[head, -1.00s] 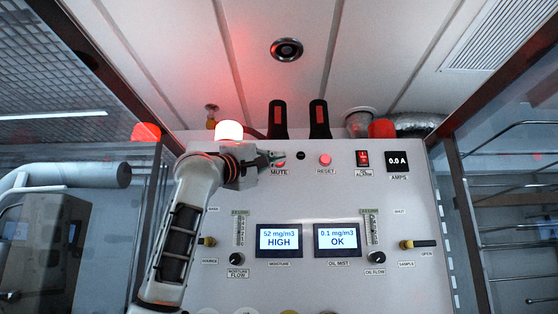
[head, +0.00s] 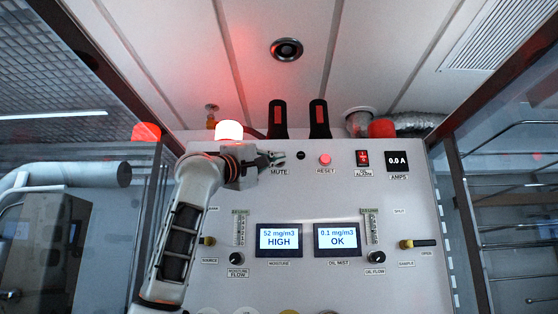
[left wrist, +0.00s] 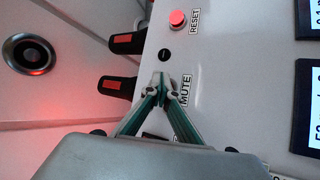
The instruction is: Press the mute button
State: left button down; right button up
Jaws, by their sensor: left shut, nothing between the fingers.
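The mute button is hidden behind the fingertips of my left gripper (head: 274,158), just above the MUTE label (head: 279,172). In the left wrist view my left gripper (left wrist: 164,80) is shut and empty, its tips together at the panel beside the MUTE label (left wrist: 185,91). I cannot tell whether the tips touch or press the button. The panel (head: 310,205) is light grey and upright. My right gripper is not in view.
The red RESET button (head: 325,159) sits right of MUTE, with a small black round part (head: 301,155) between. Two black handles (head: 278,119) (head: 319,119) rise at the top edge. A lit lamp (head: 229,130) stands above my left wrist. The displays read HIGH (head: 279,240) and OK (head: 337,240).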

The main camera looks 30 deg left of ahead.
pick_arm(q)
jog(key=shift+s+d+b, duration=0.4)
jog(key=shift+s+b, duration=0.2)
jog(key=shift+s, duration=0.1)
jog(key=s+d+b, duration=0.1)
jog(key=s+b, duration=0.1)
jog(key=s, duration=0.1)
jog(key=s+d+b, duration=0.1)
jog(key=shift+s+d, duration=0.15)
jog(key=shift+d, duration=0.15)
dwell(0.5)
jog(key=shift+f, duration=0.15)
